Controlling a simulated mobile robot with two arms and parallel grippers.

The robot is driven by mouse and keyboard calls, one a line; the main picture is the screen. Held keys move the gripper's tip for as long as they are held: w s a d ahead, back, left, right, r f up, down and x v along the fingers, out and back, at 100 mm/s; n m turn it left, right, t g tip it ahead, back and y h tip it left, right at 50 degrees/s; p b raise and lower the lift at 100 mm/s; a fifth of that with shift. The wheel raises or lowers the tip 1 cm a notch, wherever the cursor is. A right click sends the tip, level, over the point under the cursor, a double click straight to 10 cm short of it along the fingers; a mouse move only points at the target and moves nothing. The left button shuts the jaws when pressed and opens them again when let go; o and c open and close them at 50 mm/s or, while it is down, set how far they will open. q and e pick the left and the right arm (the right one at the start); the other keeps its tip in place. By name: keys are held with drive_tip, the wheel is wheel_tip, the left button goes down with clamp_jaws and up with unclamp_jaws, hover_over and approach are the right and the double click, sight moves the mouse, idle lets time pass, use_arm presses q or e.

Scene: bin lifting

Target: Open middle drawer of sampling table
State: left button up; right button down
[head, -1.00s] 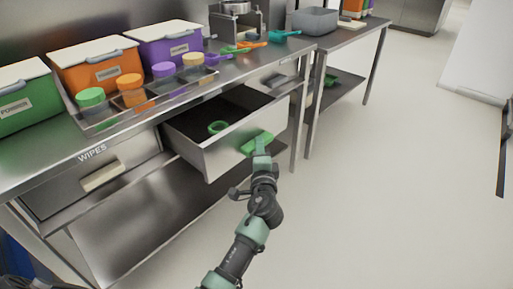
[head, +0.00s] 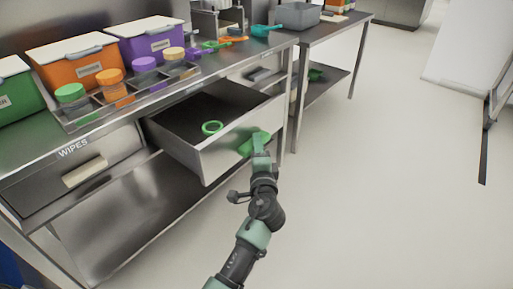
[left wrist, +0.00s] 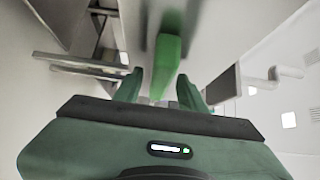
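The middle drawer (head: 205,160) of the steel sampling table (head: 128,120) is pulled well out. Its inside shows, with a green ring (head: 212,128) in it. Its green handle (head: 246,148) is on the drawer front. My left gripper (head: 260,140) is at the handle. The exact contact of the fingertips is hard to see. My right gripper is in neither view.
A closed drawer (head: 60,185) marked WIPES is on the left. Bins and jars, including an orange bin (head: 75,72), stand on the tabletop. A second table (head: 335,37) with a grey tub (head: 292,17) is behind. The floor (head: 375,180) to the right is clear.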

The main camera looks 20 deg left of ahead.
use_arm(q)
drive_tip(key=shift+s, duration=0.1)
drive_tip(key=v, duration=0.7)
drive_tip(key=shift+s+d, duration=0.2)
drive_tip(key=shift+s, duration=0.05)
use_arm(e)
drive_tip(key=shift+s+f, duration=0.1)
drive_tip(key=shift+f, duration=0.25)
use_arm(q)
drive_tip(key=shift+f, duration=0.1)
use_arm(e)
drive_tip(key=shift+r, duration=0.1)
